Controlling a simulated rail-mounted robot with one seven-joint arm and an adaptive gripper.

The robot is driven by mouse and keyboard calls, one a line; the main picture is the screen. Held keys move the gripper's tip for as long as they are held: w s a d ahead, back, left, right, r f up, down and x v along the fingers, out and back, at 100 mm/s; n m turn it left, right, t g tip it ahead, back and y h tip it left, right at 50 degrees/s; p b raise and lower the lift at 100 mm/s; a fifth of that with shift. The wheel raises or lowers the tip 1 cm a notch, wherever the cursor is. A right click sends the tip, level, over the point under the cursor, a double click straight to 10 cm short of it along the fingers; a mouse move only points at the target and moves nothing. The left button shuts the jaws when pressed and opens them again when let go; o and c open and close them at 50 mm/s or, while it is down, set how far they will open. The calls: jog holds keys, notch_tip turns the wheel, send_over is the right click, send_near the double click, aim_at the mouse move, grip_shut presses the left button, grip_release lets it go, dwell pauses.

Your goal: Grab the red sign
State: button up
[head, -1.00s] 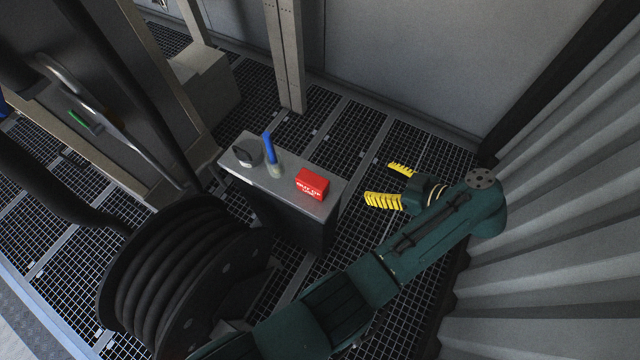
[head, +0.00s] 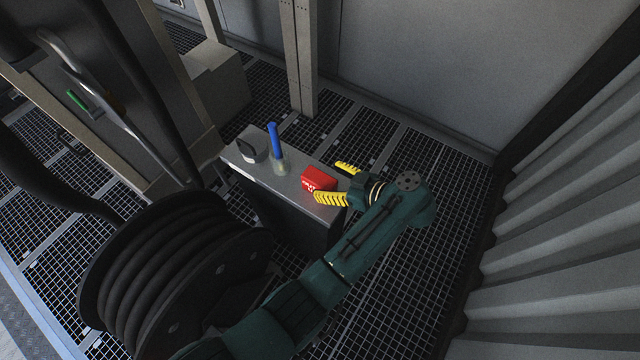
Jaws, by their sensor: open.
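The red sign (head: 318,178) is a small red block with white lettering. It sits near the right end of the grey top of a small cabinet (head: 268,178). My gripper (head: 328,181) has yellow fingers and is open. One finger is on the near side of the sign and partly covers its lower right corner. The other finger is on the far side, just right of the sign's back edge. I cannot tell whether either finger touches the sign.
A large black hose reel (head: 165,275) is at the lower left. A corrugated wall (head: 570,230) is at the right.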

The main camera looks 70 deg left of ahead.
aim_at(324, 181)
jog(key=x, duration=0.3)
jog(key=shift+s+d+f+b, duration=0.1)
jog(key=shift+s+b, duration=0.2)
jog(key=shift+w, duration=0.1)
jog(key=c, duration=1.3)
